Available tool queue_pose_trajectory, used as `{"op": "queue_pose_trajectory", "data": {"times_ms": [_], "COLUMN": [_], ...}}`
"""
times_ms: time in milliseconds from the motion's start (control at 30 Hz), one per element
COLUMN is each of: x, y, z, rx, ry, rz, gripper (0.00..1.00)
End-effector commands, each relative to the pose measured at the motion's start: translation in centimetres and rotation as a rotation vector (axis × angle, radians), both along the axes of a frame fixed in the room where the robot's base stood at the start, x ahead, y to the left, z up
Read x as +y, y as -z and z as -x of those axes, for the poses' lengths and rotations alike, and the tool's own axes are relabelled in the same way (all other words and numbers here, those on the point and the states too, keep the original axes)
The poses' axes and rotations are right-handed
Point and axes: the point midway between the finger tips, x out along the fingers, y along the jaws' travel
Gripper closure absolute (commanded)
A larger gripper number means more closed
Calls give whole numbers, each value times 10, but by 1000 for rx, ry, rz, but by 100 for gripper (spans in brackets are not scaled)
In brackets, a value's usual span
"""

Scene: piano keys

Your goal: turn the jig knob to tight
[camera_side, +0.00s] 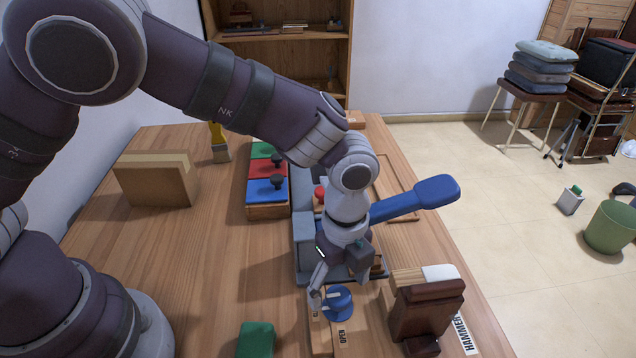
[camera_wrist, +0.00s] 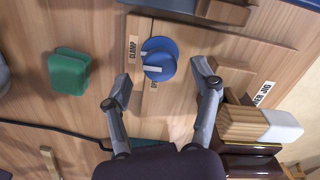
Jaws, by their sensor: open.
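The blue round knob (camera_side: 337,302) with a pale pointer mark sits on a wooden block near the table's front edge. It also shows in the wrist view (camera_wrist: 160,58), beside a CLAMP label (camera_wrist: 133,47) and a partly hidden label below it. In the side view, that label reads OPEN (camera_side: 342,337). My gripper (camera_wrist: 163,80) is open, with one finger on each side of the knob and a visible gap on both sides. In the side view my gripper (camera_side: 340,283) is just above the knob. I cannot tell exactly which way the pointer faces.
A green block (camera_side: 256,338) lies left of the knob. A dark brown jig with a white-headed hammer (camera_side: 440,273) stands close on the right. Behind are a grey machine with a blue handle (camera_side: 415,200) and coloured key blocks (camera_side: 267,190).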

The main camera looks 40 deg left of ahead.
Motion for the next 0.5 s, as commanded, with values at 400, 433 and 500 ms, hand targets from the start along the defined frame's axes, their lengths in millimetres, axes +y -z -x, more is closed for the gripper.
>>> {"op": "queue_pose_trajectory", "data": {"times_ms": [400,433,500], "x": [0,0,0], "y": [-98,-100,-104], "z": [-1,0,0], "rx": [-3,-2,-1], "ry": [0,0,0], "rz": [3,2,0], "gripper": [38,38,38]}}
